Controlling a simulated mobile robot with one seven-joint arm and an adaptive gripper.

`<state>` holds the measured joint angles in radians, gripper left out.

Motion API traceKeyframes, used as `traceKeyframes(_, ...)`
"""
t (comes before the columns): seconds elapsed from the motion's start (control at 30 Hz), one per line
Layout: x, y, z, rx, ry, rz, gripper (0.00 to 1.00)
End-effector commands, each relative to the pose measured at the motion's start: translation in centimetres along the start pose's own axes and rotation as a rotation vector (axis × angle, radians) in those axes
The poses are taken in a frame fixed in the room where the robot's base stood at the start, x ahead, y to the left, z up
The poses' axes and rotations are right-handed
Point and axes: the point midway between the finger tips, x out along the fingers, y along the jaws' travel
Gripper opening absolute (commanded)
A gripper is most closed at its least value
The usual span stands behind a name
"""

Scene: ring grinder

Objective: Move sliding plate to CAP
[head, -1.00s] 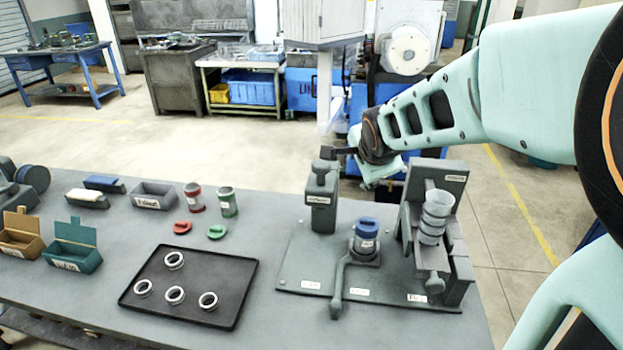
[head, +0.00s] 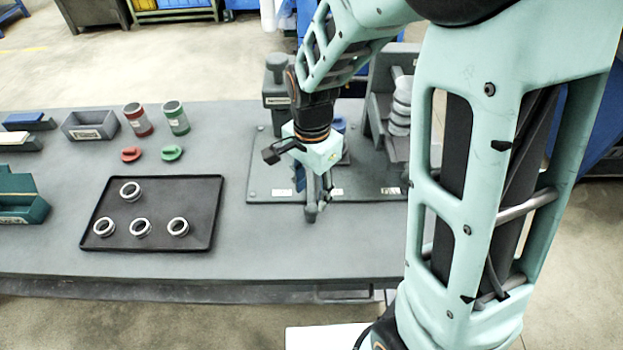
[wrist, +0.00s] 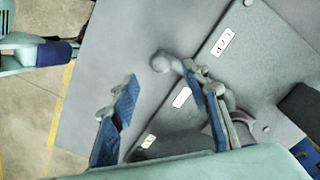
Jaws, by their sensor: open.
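The sliding plate's grey handle (head: 311,207) reaches toward the table's front edge, by the middle of the fixture's labels. In the wrist view its round knob (wrist: 162,62) lies just past my fingertips, and its bar runs behind the right finger. My gripper (wrist: 160,76) is open and empty, pointing down over the handle; in the head view my gripper (head: 313,184) hides part of it. The CAP label (wrist: 222,42) is on the base plate, up and to the right of the knob in the wrist view. The blue part (head: 339,125) above the plate is mostly hidden behind my wrist.
A grey post (head: 277,85) stands at the fixture's back left and a stack of pale rings (head: 401,105) at its right. A black tray (head: 203,235) with several rings lies to the left. The table front (head: 260,240) before the fixture is clear.

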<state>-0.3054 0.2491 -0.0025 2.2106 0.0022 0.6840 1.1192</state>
Motion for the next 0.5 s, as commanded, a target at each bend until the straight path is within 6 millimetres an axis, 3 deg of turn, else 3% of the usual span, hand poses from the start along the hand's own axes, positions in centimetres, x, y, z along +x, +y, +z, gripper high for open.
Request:
traceKeyframes(0.23,4.4,0.1,0.0,0.001,-0.001,0.003,0.42)
traceKeyframes(0.5,6.6,0.0,0.0,0.002,0.001,0.0,0.42)
